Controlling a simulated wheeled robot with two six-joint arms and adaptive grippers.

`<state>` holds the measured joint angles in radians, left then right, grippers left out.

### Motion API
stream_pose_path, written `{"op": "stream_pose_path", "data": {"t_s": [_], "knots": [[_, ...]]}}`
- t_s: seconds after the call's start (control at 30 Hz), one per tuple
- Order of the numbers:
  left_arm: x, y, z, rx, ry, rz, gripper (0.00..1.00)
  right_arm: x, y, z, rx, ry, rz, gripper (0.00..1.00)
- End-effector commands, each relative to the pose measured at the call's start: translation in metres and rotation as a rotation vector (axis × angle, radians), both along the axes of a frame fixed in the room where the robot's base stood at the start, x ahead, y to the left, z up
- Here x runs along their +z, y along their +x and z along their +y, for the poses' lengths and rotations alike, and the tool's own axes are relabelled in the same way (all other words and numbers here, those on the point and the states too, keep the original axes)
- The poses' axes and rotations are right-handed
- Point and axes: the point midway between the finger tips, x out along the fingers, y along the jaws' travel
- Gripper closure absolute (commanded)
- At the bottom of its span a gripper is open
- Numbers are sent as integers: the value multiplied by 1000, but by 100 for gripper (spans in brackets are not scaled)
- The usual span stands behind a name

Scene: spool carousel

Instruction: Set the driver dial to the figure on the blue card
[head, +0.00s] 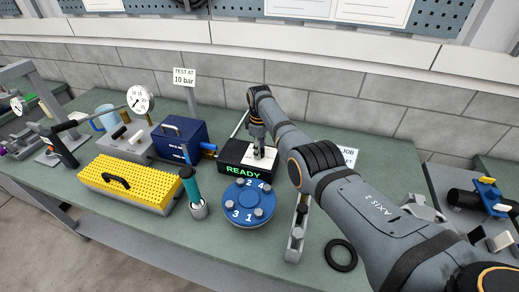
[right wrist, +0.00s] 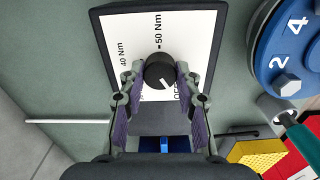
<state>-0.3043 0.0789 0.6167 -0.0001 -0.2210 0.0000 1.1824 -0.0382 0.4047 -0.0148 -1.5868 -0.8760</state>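The driver dial is a black round knob (right wrist: 159,71) on a white plate (right wrist: 190,28) with "40 Nm" and "50 Nm" printed round it. Its white mark points down and slightly right in the right wrist view. My right gripper (right wrist: 160,74) has a fingertip on each side of the knob, apparently touching it. In the head view my right gripper (head: 258,151) comes down over the black box (head: 235,169) with "READY" in green. A white "JOB" card (head: 349,154) is mostly hidden behind my right arm. No blue card face shows. My left gripper is out of view.
A blue flange (head: 249,203) with numbered bolts stands just in front of the box. A teal-handled tool (head: 190,186) stands to its left. A yellow-topped block (head: 128,180), a dark blue box (head: 180,138) and a gauge (head: 138,98) lie further left. A black ring (head: 341,255) lies front right.

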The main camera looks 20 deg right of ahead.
Motion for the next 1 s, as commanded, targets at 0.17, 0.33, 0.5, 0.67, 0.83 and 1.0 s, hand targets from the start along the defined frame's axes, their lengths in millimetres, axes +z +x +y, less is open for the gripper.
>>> {"op": "stream_pose_path", "data": {"t_s": [0.17,0.33,0.5,0.67,0.83,1.0], "knots": [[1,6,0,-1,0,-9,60,0,0,0,0,1,1,98],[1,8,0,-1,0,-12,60,0,0,0,-17,1,1,98],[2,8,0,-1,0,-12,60,1,0,0,-84,1,1,98],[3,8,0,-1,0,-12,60,1,0,0,-198,1,1,98],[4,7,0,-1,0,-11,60,1,1,0,-354,0,0,98],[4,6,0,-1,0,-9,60,1,1,0,-517,1,-1,98]]}}
